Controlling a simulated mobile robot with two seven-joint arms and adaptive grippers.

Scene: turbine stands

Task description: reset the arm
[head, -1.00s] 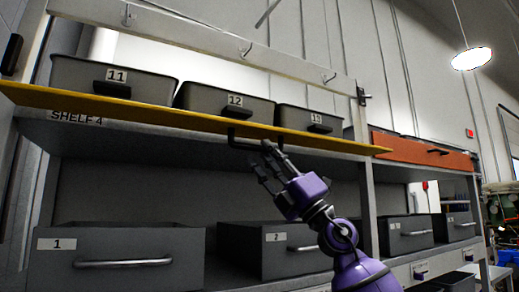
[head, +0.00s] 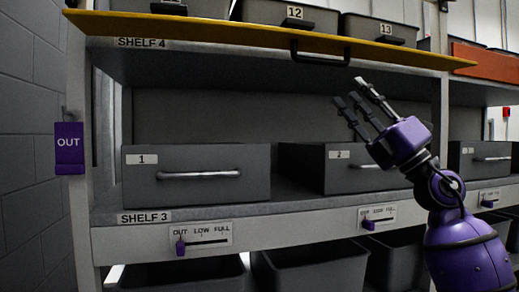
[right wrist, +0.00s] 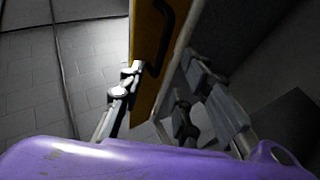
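My right gripper (head: 355,108) is purple with grey fingers and is raised in front of the shelf in the head view. Its fingers are spread and empty, and it appears apart from the yellow shelf-edge panel (head: 215,32) and its black handle (head: 320,54). The right wrist view shows the open fingers (right wrist: 165,105) with the yellow panel (right wrist: 147,60) and its handle beyond them. My left gripper is in neither view.
Shelf 3 holds grey drawer bin 1 (head: 195,178) and grey bin 2 (head: 340,170). Bins 12 (head: 270,14) and 13 (head: 380,30) stand above the yellow panel. An orange panel (head: 484,60) is at the right. A purple OUT tag (head: 69,148) hangs on the left.

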